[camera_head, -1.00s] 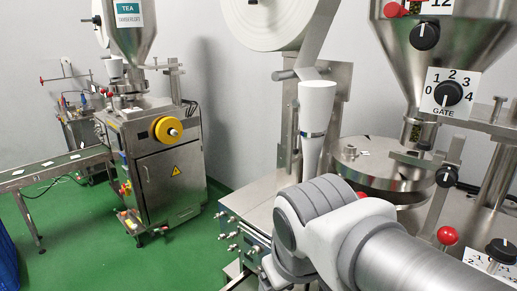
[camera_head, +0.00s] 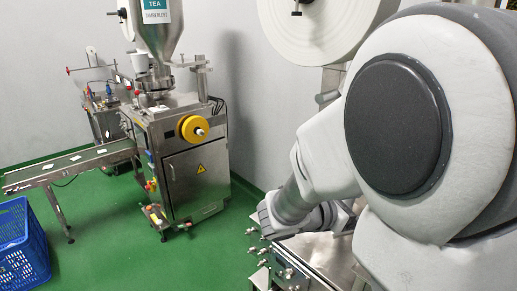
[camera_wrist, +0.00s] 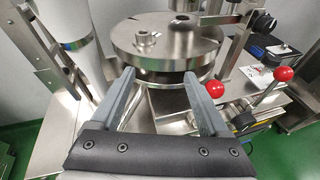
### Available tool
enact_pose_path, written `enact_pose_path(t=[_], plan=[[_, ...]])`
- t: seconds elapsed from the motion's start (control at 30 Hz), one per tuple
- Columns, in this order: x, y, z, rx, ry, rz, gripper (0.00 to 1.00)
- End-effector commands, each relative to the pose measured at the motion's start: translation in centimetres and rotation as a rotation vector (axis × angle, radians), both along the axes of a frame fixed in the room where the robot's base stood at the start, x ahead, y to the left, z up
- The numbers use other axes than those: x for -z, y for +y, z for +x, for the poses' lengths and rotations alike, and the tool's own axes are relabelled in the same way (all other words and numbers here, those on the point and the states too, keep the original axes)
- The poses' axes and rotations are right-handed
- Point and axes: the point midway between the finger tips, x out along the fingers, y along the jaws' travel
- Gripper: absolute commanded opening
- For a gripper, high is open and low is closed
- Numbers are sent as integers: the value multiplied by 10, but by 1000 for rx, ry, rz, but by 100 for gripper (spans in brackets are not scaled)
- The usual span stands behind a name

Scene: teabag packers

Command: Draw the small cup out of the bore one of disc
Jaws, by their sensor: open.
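In the wrist view a round steel disc (camera_wrist: 195,40) lies flat ahead of my gripper, with a cut or bore at its left rim. A small raised steel cup-like piece (camera_wrist: 145,38) stands on the disc's left part; I cannot tell whether it is the small cup in bore one. My gripper (camera_wrist: 160,88) is open and empty, its two fingers apart, short of the disc's near edge. In the head view my arm covers the disc and the gripper.
Levers with red knobs (camera_wrist: 284,74) and another red knob (camera_wrist: 215,88) stand right of the disc. A white tube (camera_wrist: 66,22) and steel brackets stand left. In the head view a second machine (camera_head: 185,165), a conveyor (camera_head: 70,168) and a blue crate (camera_head: 22,245) stand left.

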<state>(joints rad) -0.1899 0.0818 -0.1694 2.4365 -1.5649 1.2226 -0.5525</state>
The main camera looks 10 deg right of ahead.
Motion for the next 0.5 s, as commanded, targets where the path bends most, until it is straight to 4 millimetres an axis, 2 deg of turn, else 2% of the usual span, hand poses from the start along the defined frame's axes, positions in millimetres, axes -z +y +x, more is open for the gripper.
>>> enact_pose_path(t=[0.1, 0.27, 0.5], plan=[[-7, 1, 13, -56, 57, -67, 79], [-7, -8, 21, -79, 79, -95, 79], [3, -55, 34, -76, 81, -95, 79]])
